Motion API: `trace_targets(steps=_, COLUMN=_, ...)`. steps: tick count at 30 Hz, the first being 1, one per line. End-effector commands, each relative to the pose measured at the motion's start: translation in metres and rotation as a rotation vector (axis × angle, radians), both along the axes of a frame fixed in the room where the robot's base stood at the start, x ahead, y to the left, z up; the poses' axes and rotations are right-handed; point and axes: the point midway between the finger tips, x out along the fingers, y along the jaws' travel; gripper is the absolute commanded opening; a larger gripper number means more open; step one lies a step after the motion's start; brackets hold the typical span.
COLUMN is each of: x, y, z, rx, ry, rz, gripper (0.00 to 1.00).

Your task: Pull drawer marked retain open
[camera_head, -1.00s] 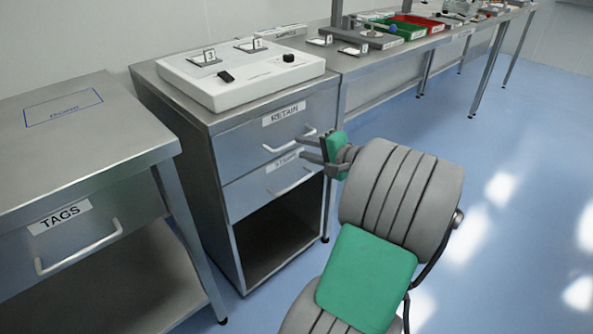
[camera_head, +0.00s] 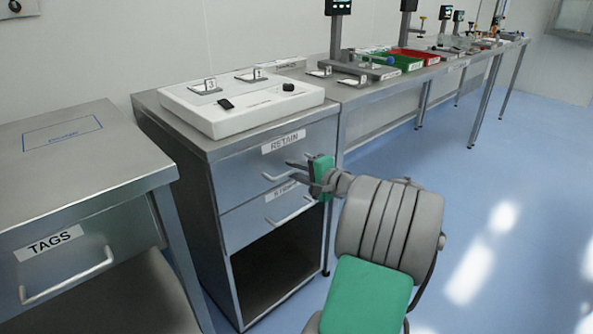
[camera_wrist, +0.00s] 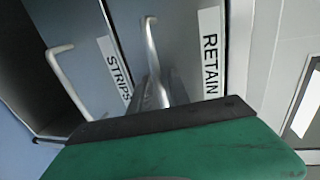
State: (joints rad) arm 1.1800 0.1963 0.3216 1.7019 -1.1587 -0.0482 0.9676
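The drawer labelled RETAIN (camera_head: 240,163) is the top drawer of a grey metal cabinet and looks shut, its front flush. Its pale bar handle (camera_head: 273,177) runs across the front. My gripper (camera_head: 290,170) is at the right part of this handle, with its two dark fingers apart, one above the other. In the wrist view the handle (camera_wrist: 151,45) runs down between the fingers (camera_wrist: 157,92), beside the RETAIN label (camera_wrist: 210,55). Whether the fingers touch the bar is hidden.
Below is the STRIPS drawer (camera_head: 240,222) with its own handle, over an open shelf (camera_head: 270,270). A white control box (camera_head: 240,103) stands on the cabinet. A TAGS drawer (camera_head: 80,255) is in the table at left. Blue floor (camera_head: 470,220) is clear at right.

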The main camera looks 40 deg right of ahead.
Motion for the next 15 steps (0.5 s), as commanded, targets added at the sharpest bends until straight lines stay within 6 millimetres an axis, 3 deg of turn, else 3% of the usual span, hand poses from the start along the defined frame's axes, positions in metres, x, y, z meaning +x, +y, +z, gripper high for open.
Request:
trace_targets(steps=8, x=-0.0002, y=0.0000, z=-0.0002, rx=0.000, ry=0.000, rz=0.000, gripper=0.00)
trace_targets(steps=15, x=-0.0003, y=0.0000, z=-0.0003, rx=0.000, ry=0.000, rz=0.000, gripper=0.00)
